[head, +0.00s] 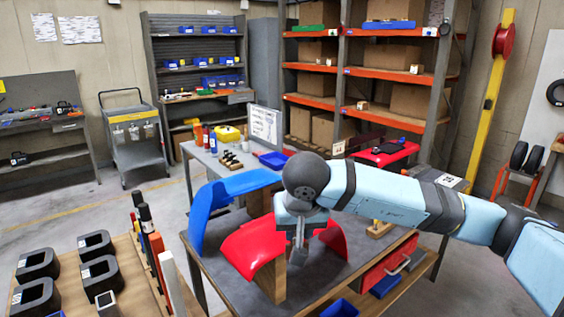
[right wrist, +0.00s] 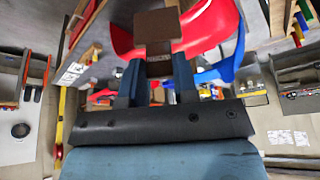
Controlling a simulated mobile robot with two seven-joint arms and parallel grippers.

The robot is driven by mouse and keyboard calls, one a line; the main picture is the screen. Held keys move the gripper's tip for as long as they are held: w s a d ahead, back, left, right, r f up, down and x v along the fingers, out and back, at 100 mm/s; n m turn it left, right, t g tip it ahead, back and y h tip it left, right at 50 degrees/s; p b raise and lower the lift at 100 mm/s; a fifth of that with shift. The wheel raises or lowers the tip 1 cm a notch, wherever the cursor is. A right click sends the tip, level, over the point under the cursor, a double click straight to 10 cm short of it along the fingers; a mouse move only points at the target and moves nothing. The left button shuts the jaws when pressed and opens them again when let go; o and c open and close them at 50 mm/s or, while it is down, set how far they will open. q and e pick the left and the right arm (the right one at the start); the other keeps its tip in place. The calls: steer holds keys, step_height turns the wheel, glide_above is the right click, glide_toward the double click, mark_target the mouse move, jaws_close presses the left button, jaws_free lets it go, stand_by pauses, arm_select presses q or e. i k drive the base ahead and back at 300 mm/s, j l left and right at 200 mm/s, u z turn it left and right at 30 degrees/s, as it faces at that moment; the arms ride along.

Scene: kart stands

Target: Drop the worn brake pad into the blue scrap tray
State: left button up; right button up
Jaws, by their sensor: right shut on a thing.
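My right gripper (head: 299,252) hangs above the front workbench, between the two red curved panels; it also shows in the right wrist view (right wrist: 158,78). It is shut on a brown block-like pad (right wrist: 156,27), which I take as the worn brake pad. In the head view the pad is not clearly visible. A shallow blue tray (head: 273,160) lies on the table behind. A blue bin (head: 340,309) shows at the bottom edge, and another blue container (head: 385,286) sits low at the bench's right. I cannot tell which is the scrap tray. My left gripper is not in view.
A red curved panel (head: 250,246) and a blue curved panel (head: 228,192) stand on the bench. A red drawer (head: 385,268) is at its right side. Black holders (head: 95,244) and upright tools (head: 146,225) stand at left. Orange shelving (head: 385,72) is behind.

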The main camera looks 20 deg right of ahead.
mark_target(276, 161)
steer(key=i+l, duration=0.1)
steer(key=l, duration=0.25)
steer(key=i+l, duration=0.1)
steer(key=l, duration=0.3)
steer(key=i+l, duration=0.1)
steer(key=l, duration=0.25)
steer(key=i+l, duration=0.1)
steer(key=l, duration=0.3)
steer(key=i+l, duration=0.15)
steer(key=l, duration=0.2)
